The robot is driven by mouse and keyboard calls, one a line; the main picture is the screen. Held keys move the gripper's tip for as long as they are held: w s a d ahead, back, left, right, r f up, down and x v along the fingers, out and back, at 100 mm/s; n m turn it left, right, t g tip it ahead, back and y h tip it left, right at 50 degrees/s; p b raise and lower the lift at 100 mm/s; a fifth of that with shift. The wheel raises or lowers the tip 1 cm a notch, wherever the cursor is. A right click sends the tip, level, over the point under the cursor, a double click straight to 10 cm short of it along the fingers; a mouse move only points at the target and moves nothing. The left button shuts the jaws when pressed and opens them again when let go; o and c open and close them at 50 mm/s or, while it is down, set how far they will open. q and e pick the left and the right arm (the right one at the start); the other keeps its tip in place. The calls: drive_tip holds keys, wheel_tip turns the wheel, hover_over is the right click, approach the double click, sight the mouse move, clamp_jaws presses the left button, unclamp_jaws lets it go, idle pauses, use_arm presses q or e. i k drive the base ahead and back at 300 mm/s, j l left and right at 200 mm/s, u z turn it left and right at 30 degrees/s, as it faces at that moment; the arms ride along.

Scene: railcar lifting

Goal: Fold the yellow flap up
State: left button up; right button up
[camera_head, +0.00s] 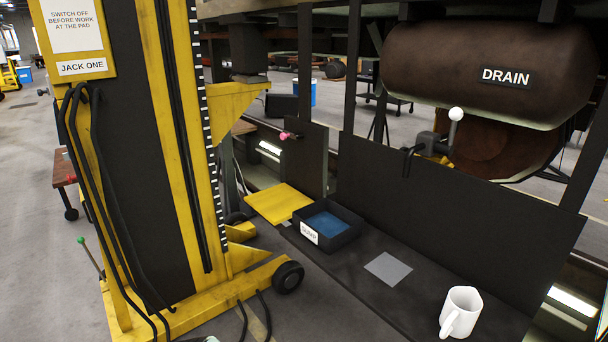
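The yellow flap (280,203) lies about flat at the far left end of the dark bench (345,272), beyond a black bin. A small grey piece shows at its near edge, by the bench end. A small pink knob (288,135) sits on the dark upright panel above and behind the flap. Neither of my grippers shows in the head view.
A labelled black bin (347,246) with blue inside stands beside the flap. A grey square (388,268) and a white mug (461,311) are further right on the bench. The yellow jack (165,150) stands left. A white-knobbed lever (455,125) sits below the DRAIN tank (490,65).

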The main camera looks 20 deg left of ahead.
sight(276, 204)
drive_tip(key=i+j, duration=0.15)
drive_tip(key=j, duration=0.15)
drive_tip(key=i+j+z, duration=0.1)
drive_tip(key=j, duration=0.25)
drive_tip(key=i+j, duration=0.2)
drive_tip(key=j, duration=0.15)
drive_tip(key=i+j+z, duration=0.1)
drive_tip(key=j, duration=0.2)
